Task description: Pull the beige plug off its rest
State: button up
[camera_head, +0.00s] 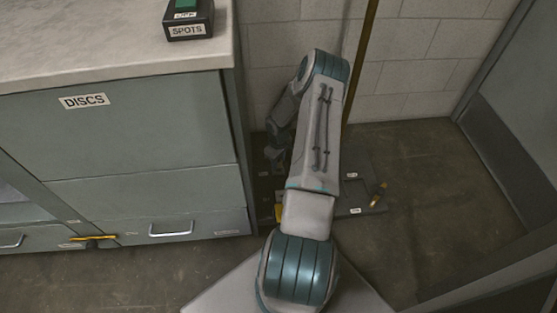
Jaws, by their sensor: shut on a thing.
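My gripper (275,157) is dark and small in the view, low between the drawer cabinet and my arm. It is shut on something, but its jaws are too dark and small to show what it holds. I cannot make out the beige plug or its rest for sure; they may be hidden by my arm or gripper. A small tilted orange-brown piece (378,193) shows at the right of a dark labelled plate (357,170) on the floor, apart from my gripper.
A grey cabinet (130,130) labelled DISCS stands at left, with a SPOTS box (188,20) on its top. A yellow piece (279,212) shows beside my arm. A thin upright pole (361,60) stands behind. Floor at right is clear.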

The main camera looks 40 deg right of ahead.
jog(key=shift+r+p, duration=1.35)
jog(key=shift+r, duration=0.7)
jog(key=shift+s, duration=0.1)
